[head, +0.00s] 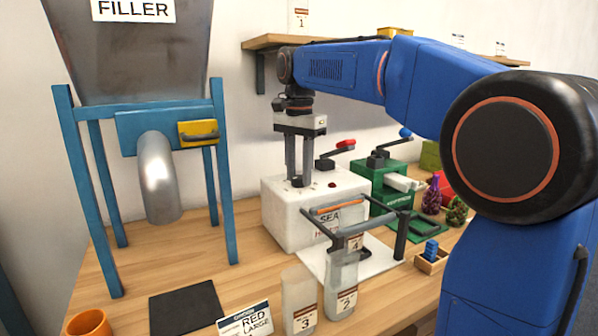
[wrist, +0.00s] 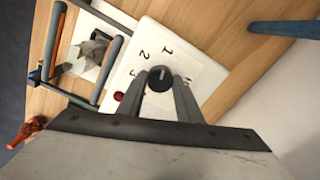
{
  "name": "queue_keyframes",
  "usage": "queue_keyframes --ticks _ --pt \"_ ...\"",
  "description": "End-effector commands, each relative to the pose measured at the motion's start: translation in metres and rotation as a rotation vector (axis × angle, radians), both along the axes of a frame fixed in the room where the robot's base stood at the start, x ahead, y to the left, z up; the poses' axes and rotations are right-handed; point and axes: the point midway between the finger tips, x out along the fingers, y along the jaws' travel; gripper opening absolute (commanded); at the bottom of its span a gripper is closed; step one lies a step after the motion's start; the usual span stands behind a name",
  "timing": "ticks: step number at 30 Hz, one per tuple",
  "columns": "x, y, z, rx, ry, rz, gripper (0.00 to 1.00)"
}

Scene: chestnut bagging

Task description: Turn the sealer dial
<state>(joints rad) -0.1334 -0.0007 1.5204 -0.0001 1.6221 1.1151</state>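The sealer (head: 275,222) is a white box on the bench. Its black dial (wrist: 160,79) is on the top face, with the marks 1, 2 and 3 beside it in the wrist view. A light line on the dial points roughly toward the 1. My gripper (head: 298,178) points straight down over the sealer's top, and its fingertips (wrist: 161,84) stand on either side of the dial. Whether they press on it or leave a small gap cannot be made out. In the head view the dial (head: 298,183) is partly hidden between the fingers.
A red button (wrist: 118,96) and the sealer's bar frame (head: 345,205) are close by. A green device (head: 385,180) stands to the right. Clear bags (head: 299,295) stand in front, and the filler (head: 150,130) is at left. A shelf (head: 270,42) is behind.

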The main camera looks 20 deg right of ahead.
Motion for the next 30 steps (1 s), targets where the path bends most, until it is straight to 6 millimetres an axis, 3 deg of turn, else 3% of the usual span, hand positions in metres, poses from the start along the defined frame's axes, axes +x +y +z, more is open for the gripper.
queue_keyframes --ticks 14,30 --pt "0.0001 0.0001 0.0004 0.001 -0.001 0.111 0.1" --pt "0.0002 0.0 0.0006 0.0 -0.001 0.592 0.1"
